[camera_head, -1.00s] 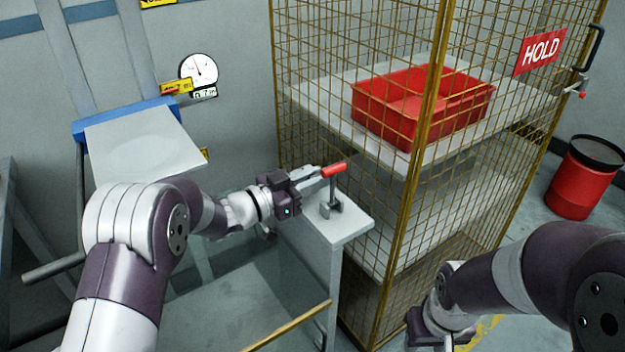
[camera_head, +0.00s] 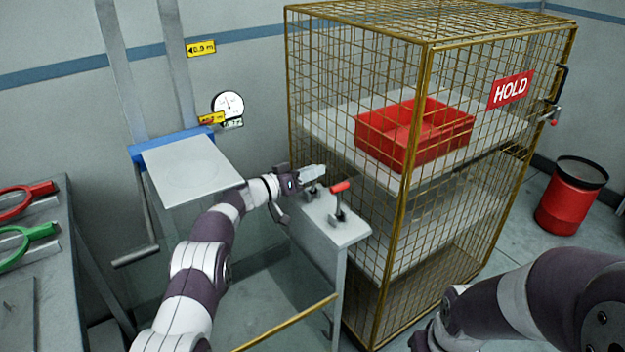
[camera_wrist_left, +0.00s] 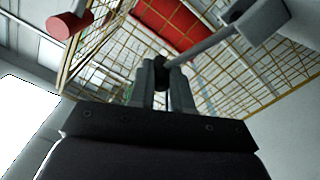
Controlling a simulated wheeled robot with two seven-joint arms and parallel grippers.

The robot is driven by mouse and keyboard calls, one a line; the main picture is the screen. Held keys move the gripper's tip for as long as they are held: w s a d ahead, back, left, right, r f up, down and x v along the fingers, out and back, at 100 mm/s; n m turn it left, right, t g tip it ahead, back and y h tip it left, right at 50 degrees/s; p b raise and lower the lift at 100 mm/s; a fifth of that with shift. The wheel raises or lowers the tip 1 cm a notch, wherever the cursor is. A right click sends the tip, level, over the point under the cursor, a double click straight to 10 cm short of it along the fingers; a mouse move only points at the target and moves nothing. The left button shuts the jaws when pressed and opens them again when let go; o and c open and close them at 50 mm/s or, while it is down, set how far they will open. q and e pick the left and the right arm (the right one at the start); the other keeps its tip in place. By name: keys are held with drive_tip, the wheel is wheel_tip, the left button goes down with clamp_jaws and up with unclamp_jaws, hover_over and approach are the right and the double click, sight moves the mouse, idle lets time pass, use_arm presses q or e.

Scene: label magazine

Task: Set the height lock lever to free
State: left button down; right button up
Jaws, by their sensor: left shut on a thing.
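Two levers stand on the grey cabinet top (camera_head: 350,232) beside the cage. One lever has a red handle (camera_head: 341,187), which shows in the left wrist view (camera_wrist_left: 66,25) at the upper left, apart from my fingers. The other lever (camera_head: 311,191) is behind it; in the left wrist view its grey rod (camera_wrist_left: 205,47) runs from a block at the upper right to a dark end (camera_wrist_left: 161,68). My left gripper (camera_head: 320,172) is shut on that dark end. No lever label is readable. My right gripper (camera_head: 422,341) is at the bottom edge, its jaws cut off or unclear.
A mesh cage (camera_head: 408,190) with a red HOLD sign (camera_head: 511,89) holds a red bin (camera_head: 385,146). A grey platform (camera_head: 192,170) with a blue edge stands left, below a round gauge (camera_head: 228,104). Red and green handled tools lie far left. A red drum (camera_head: 570,200) stands right.

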use_arm(q)
drive_tip(key=shift+w+a+r+n+b, duration=0.1)
drive_tip(key=shift+w+a+n+b, duration=0.35)
drive_tip(key=shift+w+a+n, duration=0.25)
use_arm(e)
drive_tip(key=shift+w+a+f, duration=0.2)
drive_tip(key=shift+w+f, duration=0.05)
drive_tip(key=shift+f, duration=0.2)
use_arm(q)
drive_tip(key=shift+w, duration=0.15)
drive_tip(key=c, duration=1.1)
unclamp_jaws()
drive_tip(key=shift+a, duration=0.1)
drive_tip(key=shift+o, duration=0.2)
use_arm(e)
drive_tip(key=shift+w+a+f, duration=0.1)
drive_tip(key=shift+w+a, duration=0.05)
